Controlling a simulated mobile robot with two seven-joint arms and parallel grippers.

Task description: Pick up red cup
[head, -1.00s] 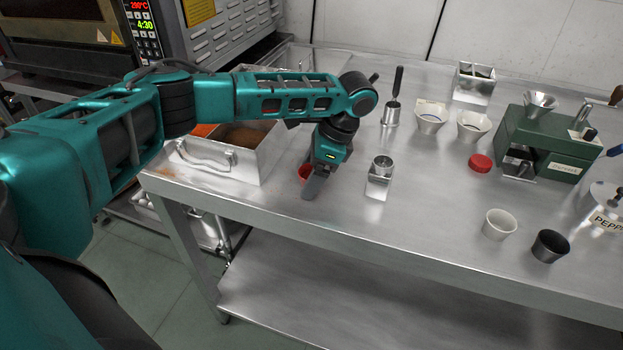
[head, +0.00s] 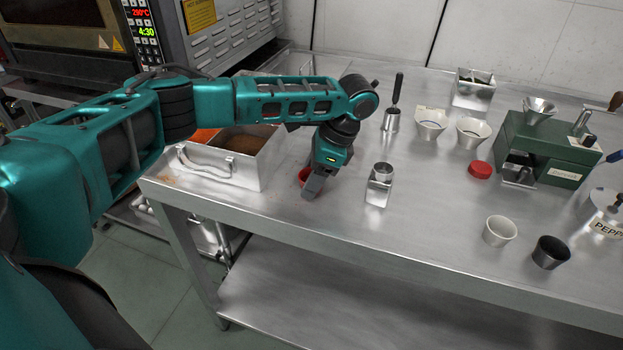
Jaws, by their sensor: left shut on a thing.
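The red cup (head: 303,174) is on the steel table near its front left part, mostly hidden behind my left gripper; only a bit of its red side and rim shows. My left gripper (head: 312,188) points down at the cup and is shut on it. I cannot tell whether the cup touches the table. My right gripper is not in view.
A metal bin (head: 262,168) with brown and orange contents stands close on the left. A small metal holder (head: 378,190) is just right of the gripper. A white cup (head: 499,230), a black cup (head: 550,252) and a green machine (head: 545,150) are farther right.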

